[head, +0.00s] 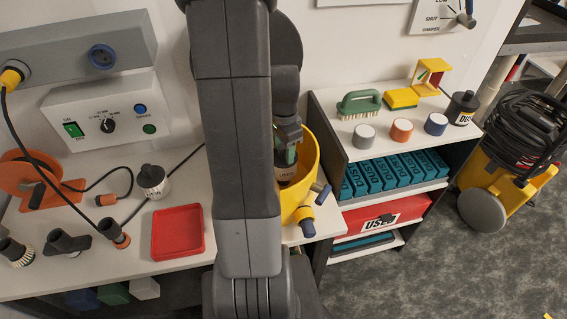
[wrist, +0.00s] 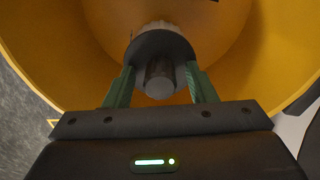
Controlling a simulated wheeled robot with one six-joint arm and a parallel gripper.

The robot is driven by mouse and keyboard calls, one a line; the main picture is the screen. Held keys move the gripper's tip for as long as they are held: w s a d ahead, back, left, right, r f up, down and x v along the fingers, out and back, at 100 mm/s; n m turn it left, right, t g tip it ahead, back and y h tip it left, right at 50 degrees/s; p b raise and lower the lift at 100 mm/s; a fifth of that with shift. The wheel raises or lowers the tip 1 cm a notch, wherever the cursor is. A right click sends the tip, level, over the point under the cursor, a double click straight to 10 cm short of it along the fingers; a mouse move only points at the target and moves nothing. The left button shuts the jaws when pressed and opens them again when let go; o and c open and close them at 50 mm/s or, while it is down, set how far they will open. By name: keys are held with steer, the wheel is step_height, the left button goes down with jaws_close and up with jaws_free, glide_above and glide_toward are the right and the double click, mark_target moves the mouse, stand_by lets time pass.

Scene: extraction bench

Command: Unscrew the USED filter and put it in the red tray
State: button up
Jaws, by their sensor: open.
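A filter with a white body and a dark round cap with a grey knob (wrist: 159,75) sits inside the yellow canister (head: 310,165). In the head view only a bit of its pale, labelled side (head: 284,173) shows; the label cannot be read for sure. My gripper (wrist: 160,88) is open, its green fingers on either side of the knob and cap; whether they touch is unclear. In the head view my gripper (head: 284,153) reaches down into the canister, partly hidden by my arm. The red tray (head: 178,233) lies empty on the bench, left of my arm.
A white, dark-capped canister (head: 152,181) stands behind the tray, with nozzles (head: 67,243) and a cable to the left. Another capped canister (head: 463,107) is on the right shelf, above blue boxes (head: 395,172) and a red bin (head: 375,222). A yellow vacuum (head: 495,172) stands far right.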

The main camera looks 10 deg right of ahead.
steer(key=m, duration=0.6)
steer(key=c, duration=1.1)
steer(key=n, duration=0.3)
steer(key=shift+n, duration=0.4)
steer(key=n, duration=0.9)
steer(key=shift+n, duration=0.3)
steer(key=n, duration=1.3)
steer(key=shift+r+n, duration=0.1)
steer(key=shift+n, duration=0.3)
